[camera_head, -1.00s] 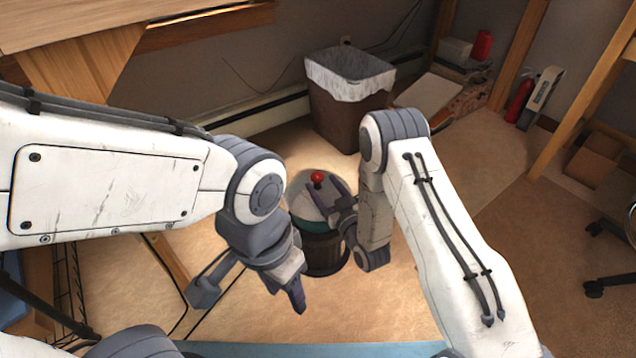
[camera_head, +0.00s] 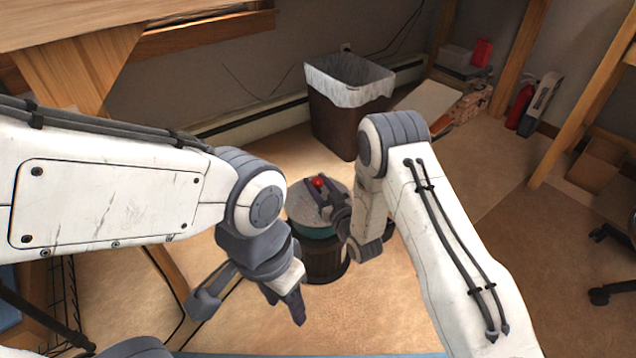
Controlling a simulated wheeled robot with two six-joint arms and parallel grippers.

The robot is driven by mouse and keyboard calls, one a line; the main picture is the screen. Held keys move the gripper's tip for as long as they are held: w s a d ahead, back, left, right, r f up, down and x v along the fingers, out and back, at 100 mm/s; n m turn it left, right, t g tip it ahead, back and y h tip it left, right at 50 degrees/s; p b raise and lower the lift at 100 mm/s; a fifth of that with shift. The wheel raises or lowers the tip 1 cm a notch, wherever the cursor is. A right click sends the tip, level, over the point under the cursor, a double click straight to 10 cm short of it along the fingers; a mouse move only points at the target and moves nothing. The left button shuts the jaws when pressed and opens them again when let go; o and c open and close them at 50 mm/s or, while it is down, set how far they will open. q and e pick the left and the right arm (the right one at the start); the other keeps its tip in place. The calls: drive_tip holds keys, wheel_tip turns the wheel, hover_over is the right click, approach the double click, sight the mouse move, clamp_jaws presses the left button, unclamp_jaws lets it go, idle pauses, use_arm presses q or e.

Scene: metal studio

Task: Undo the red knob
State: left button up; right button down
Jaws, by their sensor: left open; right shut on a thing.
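The red knob (camera_head: 318,182) stands on top of a round grey lid (camera_head: 301,205) on a dark, ribbed drum (camera_head: 326,262) with a teal band. My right gripper (camera_head: 320,189) reaches in from the right over the lid, its fingers at the red knob and shut on it; the fingers partly cover the knob and lid. My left gripper (camera_head: 297,308) is lower and nearer, in front and left of the drum. It points down, open, apart from the knob, with nothing seen in it.
A brown bin (camera_head: 335,122) with a white liner stands behind the drum. A red fire extinguisher (camera_head: 521,106) is at the back right, and a chair base (camera_head: 600,294) at the right edge. A wooden table (camera_head: 120,20) is at upper left.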

drive_tip(key=shift+d+r+n+g+y+p, duration=0.15)
drive_tip(key=shift+n+g+y+p, duration=0.3)
drive_tip(key=shift+n+g+y, duration=0.95)
drive_tip(key=shift+n+y, duration=0.2)
drive_tip(key=shift+y, duration=0.4)
drive_tip(key=shift+c, duration=2.1)
unclamp_jaws()
drive_tip(key=shift+s+d+p, duration=0.25)
drive_tip(key=shift+s+p, duration=0.1)
drive_tip(key=shift+p, duration=0.15)
drive_tip(key=p+v, duration=0.3)
drive_tip(key=v, duration=0.5)
drive_tip(key=shift+s+d+p, duration=0.2)
drive_tip(key=shift+d+p, duration=0.05)
drive_tip(key=shift+p, duration=0.1)
drive_tip(key=shift+s+d, duration=0.25)
drive_tip(key=shift+s, duration=0.1)
